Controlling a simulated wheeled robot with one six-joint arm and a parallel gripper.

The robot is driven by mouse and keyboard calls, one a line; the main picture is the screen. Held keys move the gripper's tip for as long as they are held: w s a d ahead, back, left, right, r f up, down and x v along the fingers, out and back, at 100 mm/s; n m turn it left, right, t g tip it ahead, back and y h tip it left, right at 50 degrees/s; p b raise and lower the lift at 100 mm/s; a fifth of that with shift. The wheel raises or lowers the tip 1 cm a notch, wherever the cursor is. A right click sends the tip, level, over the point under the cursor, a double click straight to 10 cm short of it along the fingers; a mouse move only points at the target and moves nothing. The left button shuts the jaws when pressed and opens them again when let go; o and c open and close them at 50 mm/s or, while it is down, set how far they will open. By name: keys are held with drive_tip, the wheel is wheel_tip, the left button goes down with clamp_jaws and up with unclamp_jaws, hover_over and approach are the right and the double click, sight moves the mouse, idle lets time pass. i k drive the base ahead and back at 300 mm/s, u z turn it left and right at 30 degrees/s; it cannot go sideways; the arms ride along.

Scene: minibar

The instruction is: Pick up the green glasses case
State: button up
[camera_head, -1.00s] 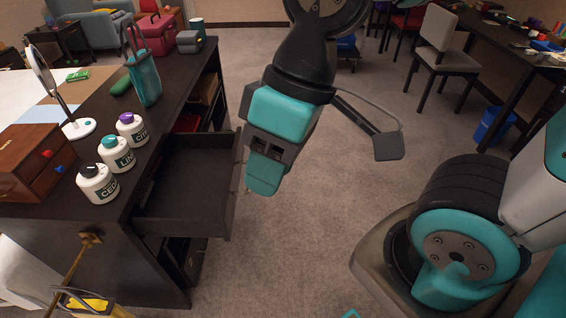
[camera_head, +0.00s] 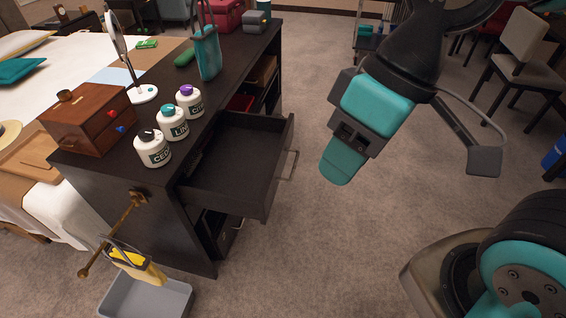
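The green glasses case (camera_head: 185,57) lies on the dark counter top, behind the bottles and left of a teal bag. It is a small, rounded dark green shape. My gripper (camera_head: 338,168) hangs over the carpet to the right of the counter, well apart from the case and with nothing visible in it. Its teal fingertip end points down; I cannot tell whether the fingers are apart.
The counter's drawer (camera_head: 245,165) stands pulled open and empty toward my arm. Bottles (camera_head: 172,122), a mirror (camera_head: 142,93), a wooden box (camera_head: 90,120) and the teal bag (camera_head: 207,55) stand on the counter. A grey bucket (camera_head: 145,299) is at the front. Carpet (camera_head: 310,240) is clear right of the drawer.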

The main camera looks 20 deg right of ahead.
sight(183, 60)
drive_tip(key=z, duration=1)
drive_tip(key=i, duration=5)
drive_tip(key=u, duration=4.05)
drive_tip(key=i, duration=0.15)
drive_tip(key=u, duration=0.1)
